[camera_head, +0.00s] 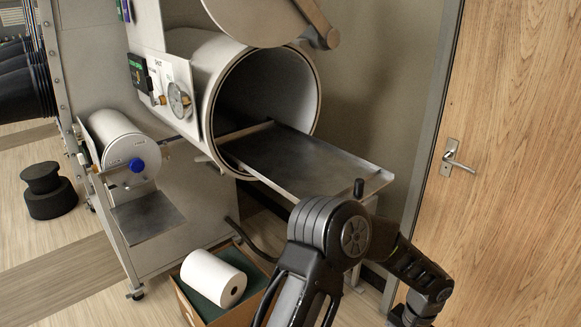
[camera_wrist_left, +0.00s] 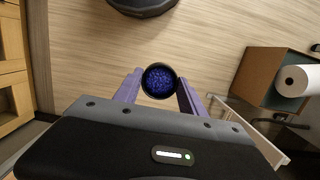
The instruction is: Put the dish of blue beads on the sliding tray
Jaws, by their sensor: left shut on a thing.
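My left gripper (camera_wrist_left: 160,86) is shut on a small round dark dish (camera_wrist_left: 158,80) full of blue beads. Its purple fingers stand on either side of the dish in the left wrist view, with the floor below. In the head view the sliding tray (camera_head: 312,160) is a flat grey metal tray with a low rim. It sticks out of the open round port, and its visible surface is empty. The dish and both grippers are out of the head view.
The large round port (camera_head: 212,105) has its door (camera_head: 262,15) swung up. A smaller closed port (camera_head: 122,150) has a metal shelf (camera_head: 148,217). A box (camera_head: 240,310) with a white roll (camera_head: 212,278) stands on the floor. A wooden door (camera_head: 520,170) is at right.

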